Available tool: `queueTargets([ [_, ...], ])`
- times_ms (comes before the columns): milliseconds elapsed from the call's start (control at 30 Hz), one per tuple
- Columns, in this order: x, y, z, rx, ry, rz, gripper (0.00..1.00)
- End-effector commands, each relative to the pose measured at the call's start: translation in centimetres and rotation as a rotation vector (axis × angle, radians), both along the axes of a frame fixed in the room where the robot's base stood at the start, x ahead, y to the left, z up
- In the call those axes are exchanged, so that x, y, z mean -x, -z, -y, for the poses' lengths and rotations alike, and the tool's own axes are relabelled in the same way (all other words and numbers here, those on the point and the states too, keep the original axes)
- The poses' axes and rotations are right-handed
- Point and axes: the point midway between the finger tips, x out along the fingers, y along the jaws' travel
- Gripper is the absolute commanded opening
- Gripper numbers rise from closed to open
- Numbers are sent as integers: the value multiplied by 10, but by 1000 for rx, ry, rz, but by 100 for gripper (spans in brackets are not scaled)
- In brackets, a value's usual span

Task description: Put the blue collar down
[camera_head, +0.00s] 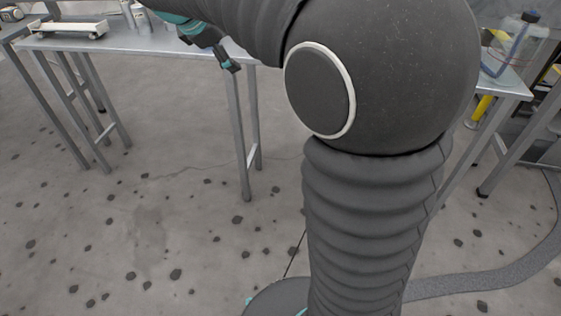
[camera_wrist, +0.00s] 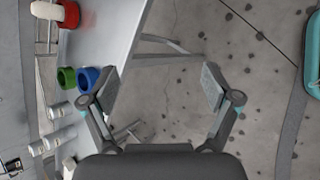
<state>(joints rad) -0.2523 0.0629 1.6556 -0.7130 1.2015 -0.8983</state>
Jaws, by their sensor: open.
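The blue collar (camera_wrist: 88,78) is a short open ring at the table's edge in the wrist view. It sits close beside a similar green ring (camera_wrist: 66,78). My gripper (camera_wrist: 160,88) is wide open, with only bare floor visible between its fingers. Its left finger is next to the blue collar in the picture and covers part of its right side; I cannot tell whether they touch. In the head view my gripper (camera_head: 230,66) shows small at the table's front edge, and I cannot make out the blue collar there.
The metal table (camera_head: 150,43) holds a pale tray (camera_head: 68,30) at its left. In the wrist view a red piece (camera_wrist: 70,15) and several pale cylinders (camera_wrist: 60,110) stand near the rings. Another table (camera_head: 508,84) is at the right.

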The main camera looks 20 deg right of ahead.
Motion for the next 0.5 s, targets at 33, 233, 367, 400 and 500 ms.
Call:
queueTargets([
  [33, 23, 1, 7, -67, 53, 31, 88],
  [233, 103, 21, 18, -343, 285, 146, 88],
  [367, 153, 39, 19, -521, 451, 218, 88],
  [400, 168, 45, 18, -574, 504, 238, 88],
  [500, 205, 63, 15, -707, 643, 288, 88],
])
